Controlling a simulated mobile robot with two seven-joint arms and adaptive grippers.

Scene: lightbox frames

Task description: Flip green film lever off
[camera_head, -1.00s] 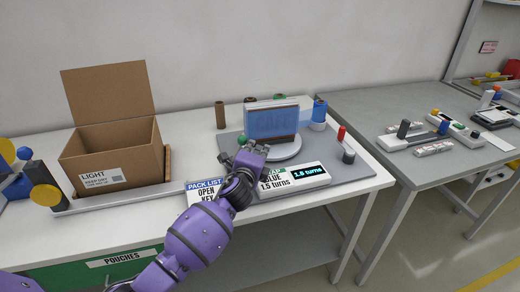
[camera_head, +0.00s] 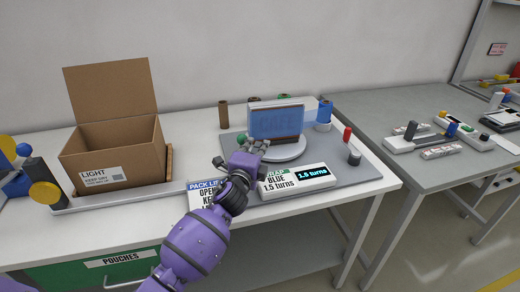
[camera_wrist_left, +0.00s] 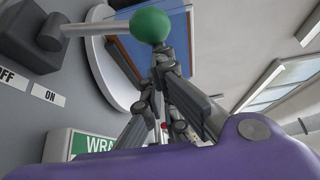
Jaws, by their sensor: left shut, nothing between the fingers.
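The green film lever has a round green knob (camera_head: 242,139) at the front left of the grey machine base in the head view. In the left wrist view its green ball (camera_wrist_left: 151,25) sits on a pale rod from a dark pivot (camera_wrist_left: 50,32). The rod points toward the ON label (camera_wrist_left: 47,95) side, away from the OFF label (camera_wrist_left: 8,76). My left gripper (camera_head: 264,145) is shut and empty, just right of the knob. In the wrist view its fingertips (camera_wrist_left: 160,57) are right under the ball; I cannot tell whether they touch. My right gripper is out of view.
A round turntable (camera_head: 285,151) carries a blue-wrapped item (camera_head: 277,122) behind the gripper. A readout panel (camera_head: 297,181) lies in front. An open cardboard box (camera_head: 113,153) stands left. A second table (camera_head: 405,168) is at right.

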